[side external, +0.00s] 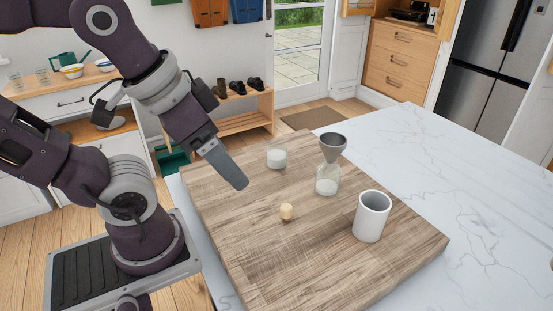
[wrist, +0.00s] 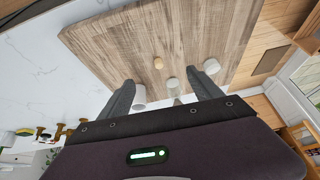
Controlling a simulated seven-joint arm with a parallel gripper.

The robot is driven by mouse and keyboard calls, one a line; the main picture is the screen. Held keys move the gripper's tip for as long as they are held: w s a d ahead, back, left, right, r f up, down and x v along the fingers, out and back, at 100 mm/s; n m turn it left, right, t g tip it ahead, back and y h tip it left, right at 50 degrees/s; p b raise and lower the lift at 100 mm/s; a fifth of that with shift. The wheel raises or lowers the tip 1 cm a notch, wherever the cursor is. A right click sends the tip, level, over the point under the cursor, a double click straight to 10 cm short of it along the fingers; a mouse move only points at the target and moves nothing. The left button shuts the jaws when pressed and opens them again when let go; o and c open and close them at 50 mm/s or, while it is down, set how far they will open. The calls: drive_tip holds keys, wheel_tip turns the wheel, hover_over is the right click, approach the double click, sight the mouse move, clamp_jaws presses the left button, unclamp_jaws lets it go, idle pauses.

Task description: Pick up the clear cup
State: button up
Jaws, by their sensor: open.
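A small, whitish, see-through cup (side external: 277,157) stands upright on the wooden board (side external: 285,265), near its back edge. In the wrist view the cup (wrist: 211,66) shows at the right, just beyond the right finger. My gripper (side external: 238,184) is above the board's left part, to the left of the cup and apart from it. Only one finger shows clearly in the side view.
A glass vessel with a grey funnel top (side external: 328,178) stands right of the cup. The board lies on a white marble counter (side external: 450,185). The board's front left is clear.

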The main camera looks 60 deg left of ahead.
drive_tip(key=a+f+m+g+y, duration=0.3)
drive_tip(key=a+f+m+g, duration=0.1)
drive_tip(key=f, duration=0.1)
drive_tip(key=m+t+y, duration=0.4)
drive_tip(key=m+y, duration=0.5)
drive_tip(key=m, duration=0.9)
approach(276, 149)
drive_tip(key=shift+s+a+f, duration=0.15)
drive_tip(key=shift+s+f, duration=0.05)
drive_tip(key=shift+f, duration=0.15)
drive_tip(key=x, duration=0.6)
drive_tip(key=shift+w+a, duration=0.3)
drive_tip(key=shift+w, duration=0.05)
drive_tip(key=shift+r, duration=0.1)
clamp_jaws()
